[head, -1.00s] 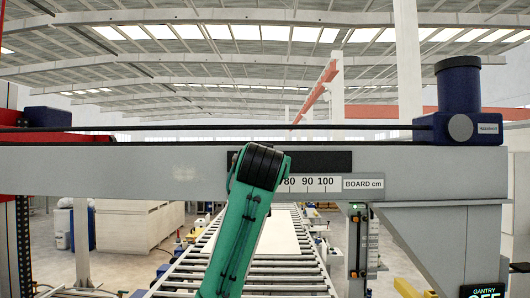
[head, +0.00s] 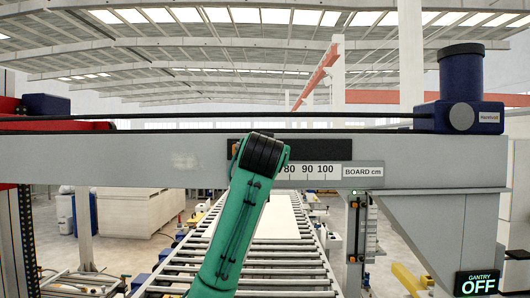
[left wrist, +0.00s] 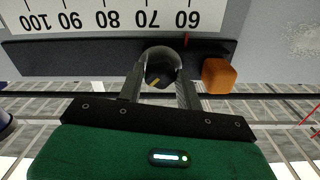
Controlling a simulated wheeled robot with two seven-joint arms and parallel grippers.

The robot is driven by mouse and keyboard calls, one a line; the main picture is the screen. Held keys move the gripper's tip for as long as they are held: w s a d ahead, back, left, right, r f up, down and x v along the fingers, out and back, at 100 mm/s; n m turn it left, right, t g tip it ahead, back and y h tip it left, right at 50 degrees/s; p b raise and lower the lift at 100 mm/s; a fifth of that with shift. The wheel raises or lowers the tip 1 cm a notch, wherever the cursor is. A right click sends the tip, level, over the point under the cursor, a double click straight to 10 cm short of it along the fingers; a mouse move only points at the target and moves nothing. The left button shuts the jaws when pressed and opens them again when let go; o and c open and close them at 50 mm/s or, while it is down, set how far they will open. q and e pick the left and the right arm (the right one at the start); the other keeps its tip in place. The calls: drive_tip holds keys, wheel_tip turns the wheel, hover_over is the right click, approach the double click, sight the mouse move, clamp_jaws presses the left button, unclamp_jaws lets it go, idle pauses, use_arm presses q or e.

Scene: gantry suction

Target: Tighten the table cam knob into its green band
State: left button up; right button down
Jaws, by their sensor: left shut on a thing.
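No green band shows around the knob. An orange block (left wrist: 219,76) is beside the right finger, apart from the knob. In the head view my green left arm reaches up to the beam, and its dark joint hides the gripper and knob. My right gripper is not in view.
The grey beam (head: 120,160) spans the view, with a BOARD cm ruler (head: 307,171). A blue motor housing (head: 462,90) stands at its right end. A roller conveyor (head: 285,272) carrying a pale board runs away below.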

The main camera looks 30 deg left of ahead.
use_arm(q)
drive_tip(key=shift+m+b, duration=0.3)
drive_tip(key=shift+m, duration=0.7)
drive_tip(key=o, duration=1)
drive_tip(key=shift+b+v, duration=3.8)
drive_tip(key=shift+v, duration=3.15)
